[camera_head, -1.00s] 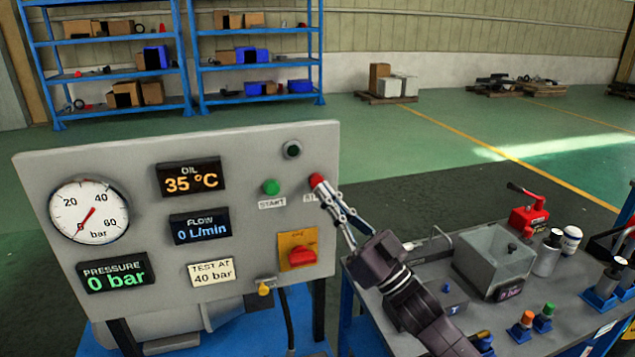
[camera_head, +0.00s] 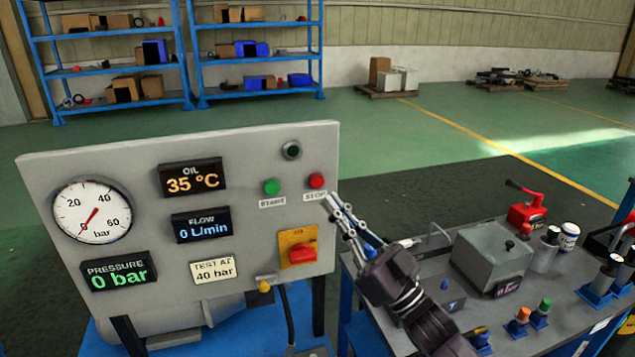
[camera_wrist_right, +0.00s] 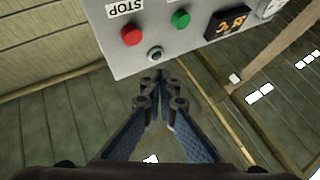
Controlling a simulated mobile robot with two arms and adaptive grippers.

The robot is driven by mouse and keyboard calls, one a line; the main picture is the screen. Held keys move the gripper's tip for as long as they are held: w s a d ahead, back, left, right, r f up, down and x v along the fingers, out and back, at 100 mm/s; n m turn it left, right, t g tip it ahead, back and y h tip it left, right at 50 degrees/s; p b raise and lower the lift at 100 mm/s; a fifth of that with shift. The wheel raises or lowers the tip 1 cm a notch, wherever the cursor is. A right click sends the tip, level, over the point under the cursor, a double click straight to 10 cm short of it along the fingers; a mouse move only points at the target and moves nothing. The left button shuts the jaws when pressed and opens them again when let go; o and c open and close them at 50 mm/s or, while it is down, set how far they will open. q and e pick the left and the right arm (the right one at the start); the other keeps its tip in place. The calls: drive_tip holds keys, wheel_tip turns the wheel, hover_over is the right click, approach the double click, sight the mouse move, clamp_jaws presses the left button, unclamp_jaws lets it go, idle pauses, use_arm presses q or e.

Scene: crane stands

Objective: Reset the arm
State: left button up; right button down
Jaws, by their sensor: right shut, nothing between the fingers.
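My right gripper (camera_head: 333,203) is shut and empty. In the head view its fingertips are just below and right of the red STOP button (camera_head: 316,181) on the grey control panel (camera_head: 130,160). The STOP button is fully visible, with the fingers apart from it in the picture. In the right wrist view the shut fingers (camera_wrist_right: 158,80) point toward the panel (camera_wrist_right: 160,25), near a dark round fitting. The red button (camera_wrist_right: 132,36) and the green START button (camera_wrist_right: 181,19) also show there. My left gripper is not in view.
The panel has a pressure gauge (camera_head: 92,212) near zero, a flow display (camera_head: 200,226) at 0 L/min and a red rotary switch (camera_head: 302,253). A bench (camera_head: 555,335) at right carries a grey box (camera_head: 492,255), a red tool (camera_head: 526,210) and several small parts. Open floor lies behind.

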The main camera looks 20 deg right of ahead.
drive_tip(key=s+f+m+g+h, duration=0.15)
drive_tip(key=f+h, duration=0.25)
drive_tip(key=f, duration=0.4)
drive_tip(key=s+d+f+m+g+h, duration=0.1)
drive_tip(key=f+m+g+h, duration=0.15)
drive_tip(key=f, duration=0.55)
drive_tip(key=s+f+m+g+h, duration=0.1)
drive_tip(key=s+f+g+h, duration=0.15)
drive_tip(key=f+h, duration=0.4)
drive_tip(key=s+d+f+g, duration=0.1)
drive_tip(key=s+f+g, duration=0.6)
drive_tip(key=s, duration=0.6)
drive_tip(key=s+d+f+g, duration=0.1)
drive_tip(key=s+f+g, duration=0.3)
drive_tip(key=s+f, duration=0.65)
drive_tip(key=s+f+g, duration=0.2)
drive_tip(key=s+f, duration=0.1)
drive_tip(key=f, duration=2.3)
drive_tip(key=s+d+f, duration=0.2)
drive_tip(key=s+f, duration=1.3)
drive_tip(key=s, duration=0.2)
drive_tip(key=shift+d+n+g+h, duration=0.3)
drive_tip(key=shift+d+g+h, duration=0.05)
drive_tip(key=shift+d+h, duration=0.05)
